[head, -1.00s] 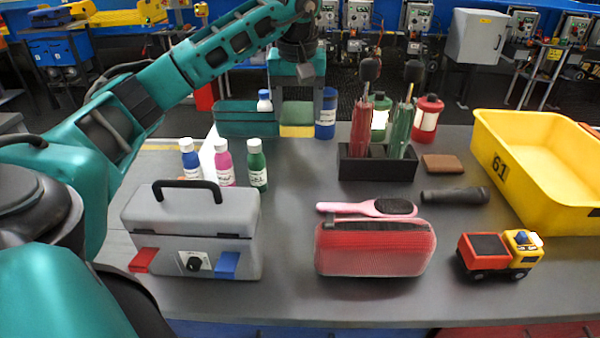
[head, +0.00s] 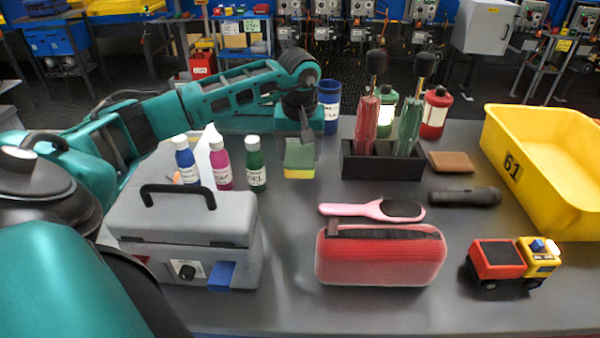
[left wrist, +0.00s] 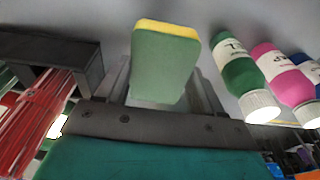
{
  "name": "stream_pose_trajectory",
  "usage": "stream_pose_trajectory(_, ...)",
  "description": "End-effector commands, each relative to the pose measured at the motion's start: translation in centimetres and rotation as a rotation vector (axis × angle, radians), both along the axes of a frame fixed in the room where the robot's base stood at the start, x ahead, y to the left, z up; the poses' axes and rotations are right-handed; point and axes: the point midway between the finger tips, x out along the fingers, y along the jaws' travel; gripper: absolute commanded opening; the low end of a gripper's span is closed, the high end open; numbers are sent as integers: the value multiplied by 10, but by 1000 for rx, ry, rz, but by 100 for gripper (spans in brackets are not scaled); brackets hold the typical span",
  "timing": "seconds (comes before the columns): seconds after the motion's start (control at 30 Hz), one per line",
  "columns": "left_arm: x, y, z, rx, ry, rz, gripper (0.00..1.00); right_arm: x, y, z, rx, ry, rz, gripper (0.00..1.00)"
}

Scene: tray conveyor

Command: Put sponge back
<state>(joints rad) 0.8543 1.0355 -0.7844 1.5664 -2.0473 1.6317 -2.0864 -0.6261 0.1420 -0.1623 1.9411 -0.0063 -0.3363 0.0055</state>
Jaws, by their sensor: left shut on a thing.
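The sponge (head: 299,160), green with a yellow layer, is upright between the fingers of my left gripper (head: 300,148), beyond the bottles. In the left wrist view the sponge (left wrist: 163,65) is between the two fingers, its green face towards the camera and its yellow layer along the far edge. My left gripper is shut on it and points down. I cannot tell whether the sponge's lower edge touches the table. My right gripper is not in view.
Blue, pink and green bottles (head: 221,165) stand left of the sponge, behind a grey toolbox (head: 185,225). A black holder (head: 381,166) with red and green umbrellas stands to the right. A blue cup (head: 328,105) is behind.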

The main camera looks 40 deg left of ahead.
Motion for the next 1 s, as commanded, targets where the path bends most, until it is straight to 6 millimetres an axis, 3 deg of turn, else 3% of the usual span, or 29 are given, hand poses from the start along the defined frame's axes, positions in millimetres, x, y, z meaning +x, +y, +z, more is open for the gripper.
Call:
stream_pose_trajectory(0.1, 0, 0, -16, -1, 0, 0, 43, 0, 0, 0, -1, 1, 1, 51)
stream_pose_trajectory(0.27, 0, 0, -26, -1, 1, 0, 43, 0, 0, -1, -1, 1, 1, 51)
stream_pose_trajectory(0.5, 0, -1, -60, -2, 2, -1, 43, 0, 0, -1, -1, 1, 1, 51)
stream_pose_trajectory(0.9, 0, 0, -67, -1, -1, -1, 43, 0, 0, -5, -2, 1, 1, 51)
stream_pose_trajectory(0.93, 0, 0, -66, -1, -1, 0, 69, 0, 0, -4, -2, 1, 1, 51)
stream_pose_trajectory(1.0, 0, 0, -66, -1, -1, 0, 76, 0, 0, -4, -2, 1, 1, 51)
